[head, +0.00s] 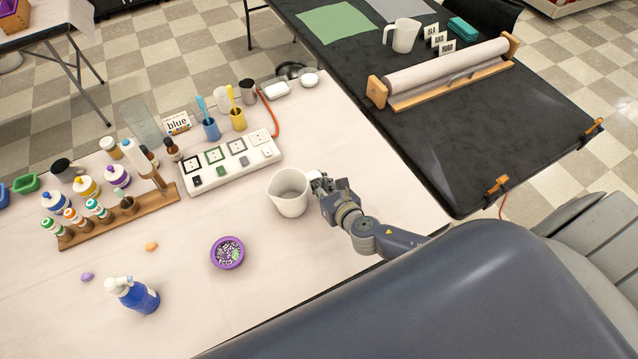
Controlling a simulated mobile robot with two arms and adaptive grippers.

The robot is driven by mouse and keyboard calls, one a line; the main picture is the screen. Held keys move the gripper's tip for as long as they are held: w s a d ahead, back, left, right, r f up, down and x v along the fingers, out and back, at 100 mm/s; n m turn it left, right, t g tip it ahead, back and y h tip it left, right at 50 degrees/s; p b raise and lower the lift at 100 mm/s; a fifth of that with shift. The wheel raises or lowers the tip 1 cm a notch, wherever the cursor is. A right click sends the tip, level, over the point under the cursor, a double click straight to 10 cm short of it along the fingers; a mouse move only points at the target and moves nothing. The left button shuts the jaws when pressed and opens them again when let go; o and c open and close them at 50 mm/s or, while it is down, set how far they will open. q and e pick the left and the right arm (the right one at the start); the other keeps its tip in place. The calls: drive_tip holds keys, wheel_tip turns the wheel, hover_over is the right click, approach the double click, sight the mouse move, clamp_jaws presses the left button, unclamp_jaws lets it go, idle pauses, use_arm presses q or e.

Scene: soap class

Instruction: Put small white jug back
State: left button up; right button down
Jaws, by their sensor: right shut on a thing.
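A white jug (289,194) with a spout is near the right edge of the white-covered table (330,262). My right gripper (317,184) comes in from the right and is shut on the jug at its right side, where the handle would be; the fingers hide that part. The jug is upright and its inside looks empty. I cannot tell whether its base touches the table or is slightly above it. Another white jug (404,36), with its handle to the left, stands on the black table (450,130). My left gripper is not in view.
A white socket board (228,164) lies left of the held jug. A purple bowl (228,253) and blue pump bottle (134,296) stand in front. A wooden bottle rack (118,218) is further left. The black table holds a paper roll (447,68) and small number cards (438,39).

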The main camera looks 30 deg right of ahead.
drive_tip(key=shift+f, duration=0.2)
drive_tip(key=shift+f, duration=0.1)
drive_tip(key=c, duration=1.7)
unclamp_jaws()
drive_tip(key=shift+s+r, duration=0.15)
drive_tip(key=shift+r, duration=0.05)
drive_tip(key=v, duration=1.1)
drive_tip(key=shift+s+b, duration=0.3)
drive_tip(key=shift+s, duration=0.05)
drive_tip(key=shift+r, duration=0.1)
